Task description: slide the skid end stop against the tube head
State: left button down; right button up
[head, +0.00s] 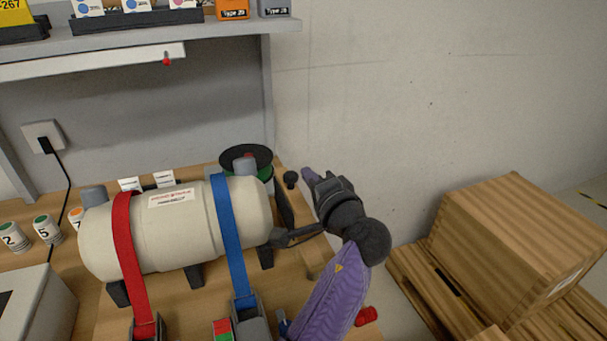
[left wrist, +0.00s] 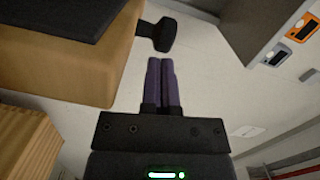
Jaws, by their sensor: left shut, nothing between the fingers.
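The cream tube (head: 170,228) lies on its side on the wooden bench, under a red strap and a blue strap. Just beyond its right-hand head is the end stop, a wooden block with a dark pad (head: 284,207), partly hidden by my left arm. The wrist view shows the block's wooden side (left wrist: 60,62) and a black knob (left wrist: 163,35). In the head view the knob (head: 290,179) is at the far end. My left gripper (head: 307,173) is shut and empty beside the knob; its fingertips (left wrist: 161,62) appear just short of it. Contact is unclear. My right gripper is not in view.
A black and green spool (head: 246,160) stands behind the tube's right end. Numbered cans (head: 46,229) stand at the left. A large wooden box (head: 520,235) on a pallet is at the right. A shelf (head: 150,40) hangs above the bench.

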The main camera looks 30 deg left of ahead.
aim_at(289, 179)
pick_arm(q)
jog(key=shift+s, duration=0.1)
jog(key=s+a+p, duration=0.2)
jog(key=shift+r+p, duration=0.3)
jog(key=shift+s+a+f, duration=0.1)
jog(key=shift+s, duration=0.1)
jog(key=shift+f, duration=0.2)
